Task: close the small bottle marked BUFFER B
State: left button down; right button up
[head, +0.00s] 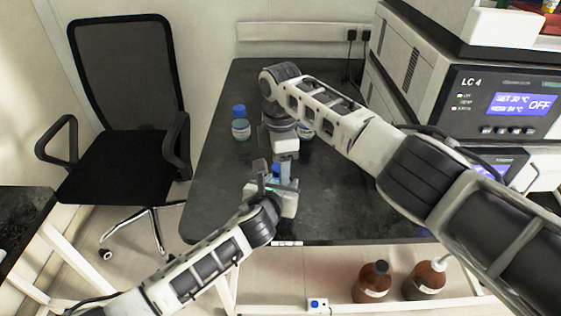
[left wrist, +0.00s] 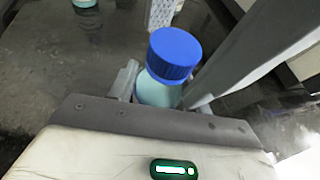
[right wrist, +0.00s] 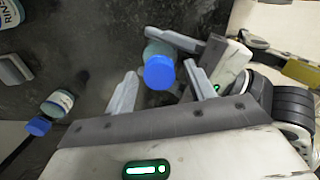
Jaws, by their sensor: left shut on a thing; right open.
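A small bottle (left wrist: 157,92) with pale blue-green contents and a blue cap (left wrist: 173,52) stands between the fingers of my left gripper (head: 275,181), which is shut on it. The cap sits on the bottle's neck; I cannot tell how tight it is. Its label is hidden, so I cannot read BUFFER B. My right gripper (head: 282,158) is open above this bottle. In the right wrist view the cap (right wrist: 159,73) shows between the right gripper's spread fingers, which appear apart from it. In the head view the bottle is mostly hidden by the grippers.
Another blue-capped bottle (head: 240,126) stands on the dark table (head: 222,180) at the left. A further bottle (head: 306,131) is partly hidden behind my right arm. A bottle lettered RINSE (right wrist: 8,12) shows in the right wrist view. LC 4 instruments (head: 470,92) stand at the right.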

jog(key=shift+r, duration=2.25)
jog(key=shift+r+m, duration=1.2)
jog(key=shift+r, duration=0.55)
jog(key=shift+c, duration=0.3)
jog(key=shift+f, duration=0.1)
jog(key=shift+f, duration=3.95)
